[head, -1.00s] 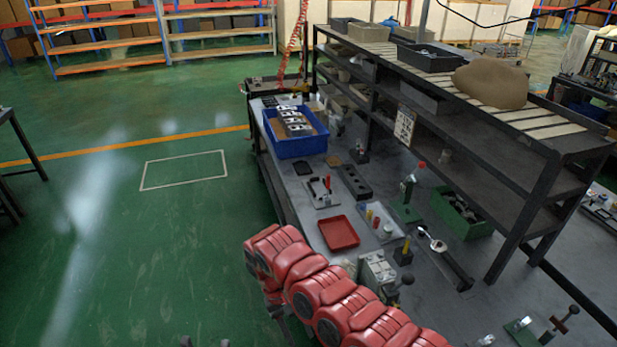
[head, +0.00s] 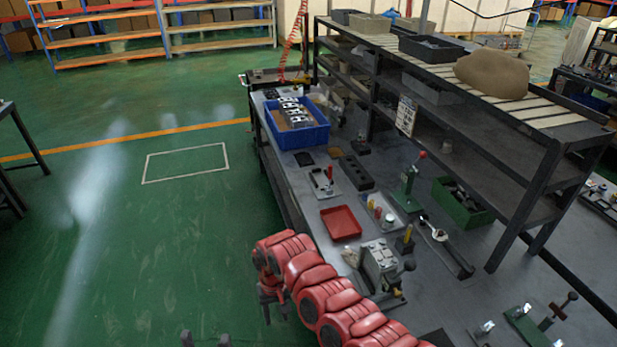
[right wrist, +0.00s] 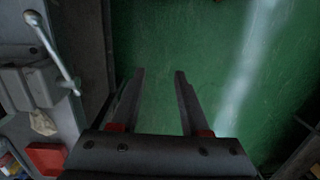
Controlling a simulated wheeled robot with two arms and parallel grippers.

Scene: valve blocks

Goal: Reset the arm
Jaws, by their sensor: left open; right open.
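My red right arm (head: 320,290) reaches in from the lower right along the front edge of the workbench. Its right gripper (head: 273,306) hangs at the arm's end over the green floor, beside the bench. The right wrist view shows the right gripper (right wrist: 159,72) open and empty, its two dark fingers apart above bare floor. My left gripper (head: 205,340) shows only as two dark fingertips at the bottom edge of the head view, apart with nothing seen between them. The rest of the left arm is out of view.
The workbench (head: 440,300) holds a blue bin (head: 311,138) with metal blocks (head: 292,112), a red tray (head: 341,223), a green bin (head: 462,207) and several fixtures. A dark shelf rack (head: 545,165) stands at its back. The green floor (head: 150,260) to the left is clear.

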